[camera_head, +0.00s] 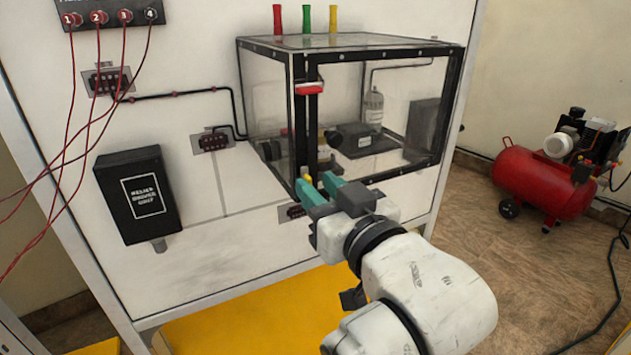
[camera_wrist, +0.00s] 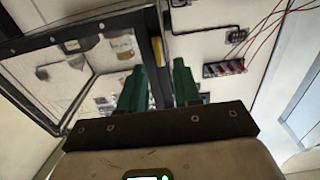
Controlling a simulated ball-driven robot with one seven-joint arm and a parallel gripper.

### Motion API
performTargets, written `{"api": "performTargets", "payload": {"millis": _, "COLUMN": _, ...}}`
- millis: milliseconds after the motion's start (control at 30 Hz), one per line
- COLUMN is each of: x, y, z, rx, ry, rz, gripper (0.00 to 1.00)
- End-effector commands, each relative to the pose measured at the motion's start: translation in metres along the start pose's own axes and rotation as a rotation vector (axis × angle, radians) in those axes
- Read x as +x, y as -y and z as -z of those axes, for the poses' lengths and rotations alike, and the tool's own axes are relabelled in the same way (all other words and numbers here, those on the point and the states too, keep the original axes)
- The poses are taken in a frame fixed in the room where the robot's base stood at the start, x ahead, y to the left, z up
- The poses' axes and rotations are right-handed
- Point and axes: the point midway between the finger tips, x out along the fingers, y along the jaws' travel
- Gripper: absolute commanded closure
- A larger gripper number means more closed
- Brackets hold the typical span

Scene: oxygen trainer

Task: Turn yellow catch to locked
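The yellow catch (camera_head: 308,179) is a small piece low on the black corner post of the clear box (camera_head: 262,95); my gripper partly hides it in the head view. In the wrist view the yellow catch (camera_wrist: 157,51) is a narrow strip on the dark frame, just beyond my fingertips. My gripper (camera_head: 313,181) has two teal fingers, open and apart, with the catch around the gap between their tips. The wrist view also shows the open gripper (camera_wrist: 160,65). I cannot tell whether a finger touches the catch, nor which setting it is in.
A red catch (camera_head: 309,88) is higher on the same post. A black relay driver unit (camera_head: 138,195) is on the white panel at left. A red compressor (camera_head: 543,182) stands on the floor at right.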

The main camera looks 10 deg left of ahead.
Motion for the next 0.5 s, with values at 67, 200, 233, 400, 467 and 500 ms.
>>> {"api": "performTargets", "payload": {"millis": 67, "x": 0.009, "y": 0.000, "z": 0.000, "rx": -0.001, "ry": 0.001, "rz": 0.001, "gripper": 0.67}}
{"api": "performTargets", "payload": {"millis": 200, "x": 0.017, "y": 0.001, "z": 0.000, "rx": -0.001, "ry": 0.000, "rz": 0.001, "gripper": 0.67}}
{"api": "performTargets", "payload": {"millis": 233, "x": 0.018, "y": 0.000, "z": 0.000, "rx": -0.001, "ry": 0.000, "rz": 0.001, "gripper": 0.67}}
{"api": "performTargets", "payload": {"millis": 400, "x": 0.019, "y": 0.000, "z": 0.000, "rx": 0.000, "ry": 0.000, "rz": 0.000, "gripper": 0.67}}
{"api": "performTargets", "payload": {"millis": 467, "x": 0.018, "y": 0.000, "z": 0.000, "rx": 0.000, "ry": 0.000, "rz": 0.000, "gripper": 0.67}}
{"api": "performTargets", "payload": {"millis": 500, "x": 0.018, "y": 0.000, "z": 0.000, "rx": 0.000, "ry": 0.000, "rz": 0.000, "gripper": 0.67}}
